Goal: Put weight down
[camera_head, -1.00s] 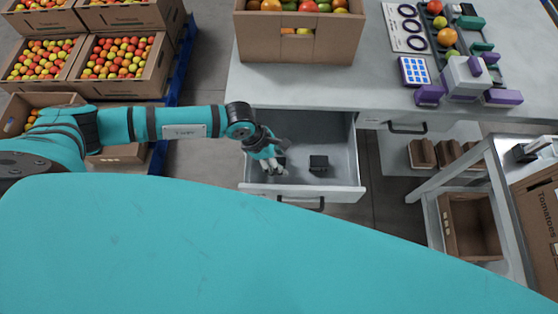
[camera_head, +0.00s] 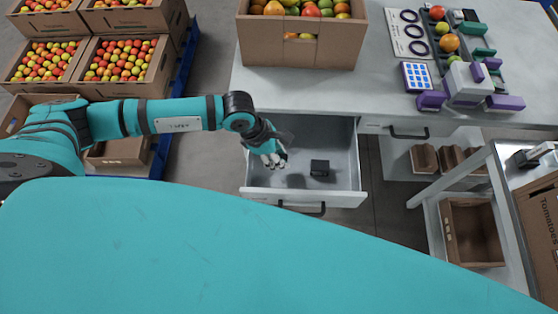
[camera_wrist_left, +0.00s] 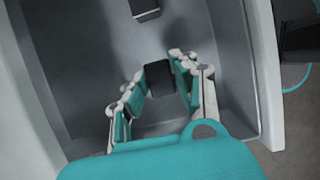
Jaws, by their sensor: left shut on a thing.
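My left gripper (camera_head: 275,161) is over the open grey drawer (camera_head: 345,198), toward its left side. In the left wrist view, its fingers (camera_wrist_left: 158,86) are shut on a small dark block, the weight (camera_wrist_left: 158,76). In the head view the held weight is hidden or too small to make out. A second small dark block (camera_head: 319,168) sits on the drawer floor, to the right of the gripper and apart from it. It also shows at the top of the left wrist view (camera_wrist_left: 145,9). My right gripper is not in view.
The worktop (camera_head: 300,95) is above the drawer, with a tomato box (camera_head: 300,50) at its left. A blue keypad (camera_head: 416,76) and purple-trimmed device (camera_head: 464,82) stand at right. The drawer floor around the loose block is clear. Fruit crates (camera_head: 125,60) stand at left.

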